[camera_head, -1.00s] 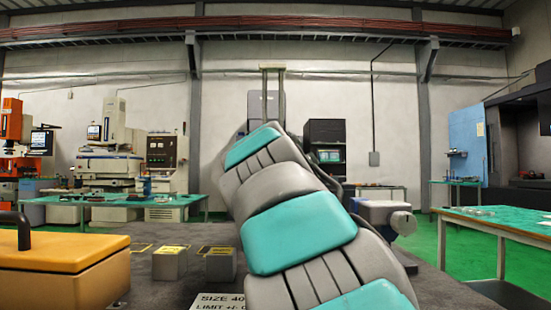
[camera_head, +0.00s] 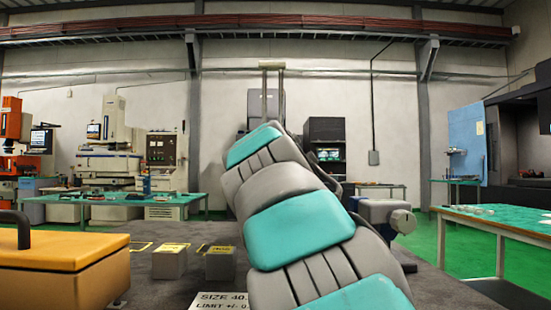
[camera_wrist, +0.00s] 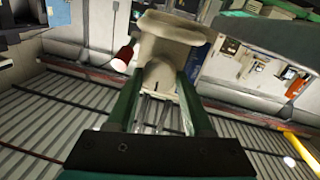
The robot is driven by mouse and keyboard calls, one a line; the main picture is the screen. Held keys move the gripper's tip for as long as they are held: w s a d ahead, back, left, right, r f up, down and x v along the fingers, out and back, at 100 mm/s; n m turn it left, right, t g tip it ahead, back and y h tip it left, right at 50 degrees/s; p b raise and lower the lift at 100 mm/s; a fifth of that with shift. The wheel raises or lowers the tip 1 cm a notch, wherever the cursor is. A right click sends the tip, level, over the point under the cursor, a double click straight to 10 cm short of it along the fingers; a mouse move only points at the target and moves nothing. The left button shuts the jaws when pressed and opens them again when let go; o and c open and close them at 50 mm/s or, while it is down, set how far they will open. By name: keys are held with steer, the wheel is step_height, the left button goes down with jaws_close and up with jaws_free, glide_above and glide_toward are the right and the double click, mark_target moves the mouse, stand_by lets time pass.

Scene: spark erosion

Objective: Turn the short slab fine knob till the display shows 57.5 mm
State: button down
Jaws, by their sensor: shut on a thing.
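In the wrist view my gripper (camera_wrist: 158,80) has its two green fingers on either side of a pale, rounded knob (camera_wrist: 157,76) with a small dark mark, and is shut on it. The knob is in front of a wider beige body (camera_wrist: 172,40). I cannot tell from its looks whether this is the short slab fine knob. In the head view my arm covers the middle, so my gripper and the held knob are hidden. A grey-blue device (camera_head: 378,209) with a round pale end (camera_head: 403,222) shows right of my arm. No readable millimetre display is in view.
A green-topped table (camera_head: 505,220) stands at right.

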steer(key=shift+n, duration=0.4)
steer(key=n+p, duration=0.1)
steer(key=n, duration=0.1)
steer(key=shift+n+p, duration=0.3)
steer(key=shift+p, duration=0.05)
steer(key=shift+n, duration=0.4)
steer(key=shift+n+t+p, duration=0.3)
steer(key=shift+n+p, duration=0.5)
steer(key=shift+n, duration=0.3)
steer(key=shift+f, duration=0.1)
steer(key=c, duration=0.6)
jaws_free()
steer(key=shift+s, duration=0.1)
